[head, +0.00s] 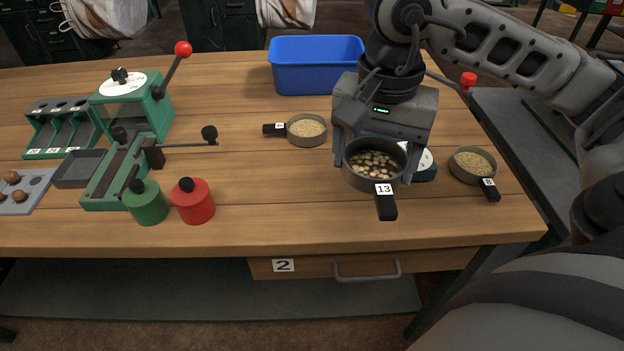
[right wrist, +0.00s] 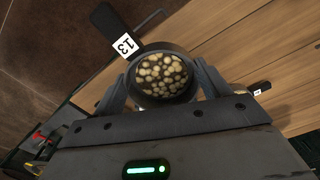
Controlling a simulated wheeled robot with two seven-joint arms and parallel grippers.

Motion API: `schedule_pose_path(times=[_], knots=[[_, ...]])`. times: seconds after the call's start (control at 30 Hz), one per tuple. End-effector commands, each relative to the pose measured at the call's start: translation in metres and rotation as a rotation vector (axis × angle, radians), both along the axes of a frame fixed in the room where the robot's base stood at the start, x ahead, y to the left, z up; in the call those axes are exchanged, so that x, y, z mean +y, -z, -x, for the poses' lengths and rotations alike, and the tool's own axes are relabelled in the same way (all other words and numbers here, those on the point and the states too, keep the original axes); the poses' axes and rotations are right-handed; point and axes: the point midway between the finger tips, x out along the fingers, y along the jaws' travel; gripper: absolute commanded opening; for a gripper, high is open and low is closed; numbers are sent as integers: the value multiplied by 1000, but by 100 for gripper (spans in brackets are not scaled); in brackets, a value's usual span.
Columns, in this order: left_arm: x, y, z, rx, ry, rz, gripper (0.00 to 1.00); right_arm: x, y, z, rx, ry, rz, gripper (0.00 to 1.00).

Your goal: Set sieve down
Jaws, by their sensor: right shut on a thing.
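My right gripper (head: 374,160) is shut on a round grey sieve (head: 374,185) with a black handle tagged 13, one finger on each side of its rim. Pale, pebble-like pieces lie inside it. The sieve is level, in front of and partly over a teal and white dial device (head: 424,170); I cannot tell whether it touches the table. In the right wrist view the gripper (right wrist: 162,88) spans the sieve (right wrist: 160,98), with the handle pointing to the upper left. My left gripper is not in view.
Sieves with fine grain stand to the left (head: 306,129) and right (head: 472,166), the right one tagged 8. A blue bin (head: 315,64) is behind. A green press (head: 130,130) and green (head: 146,203) and red (head: 193,201) weights stand left. The front middle tabletop is clear.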

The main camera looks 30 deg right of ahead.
Motion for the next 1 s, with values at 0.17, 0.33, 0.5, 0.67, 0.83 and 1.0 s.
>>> schedule_pose_path(times=[0.17,0.33,0.5,0.67,0.83,1.0], knots=[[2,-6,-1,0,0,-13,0,13,18,-45,2,-3,-5,51],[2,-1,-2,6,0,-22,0,20,48,-78,4,-3,-2,51],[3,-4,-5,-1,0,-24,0,25,72,-98,1,-3,-2,51],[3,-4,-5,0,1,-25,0,26,82,-106,0,-3,-1,51],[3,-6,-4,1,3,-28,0,27,98,-109,4,-3,0,51],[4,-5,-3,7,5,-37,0,27,117,-110,0,-3,0,51]])
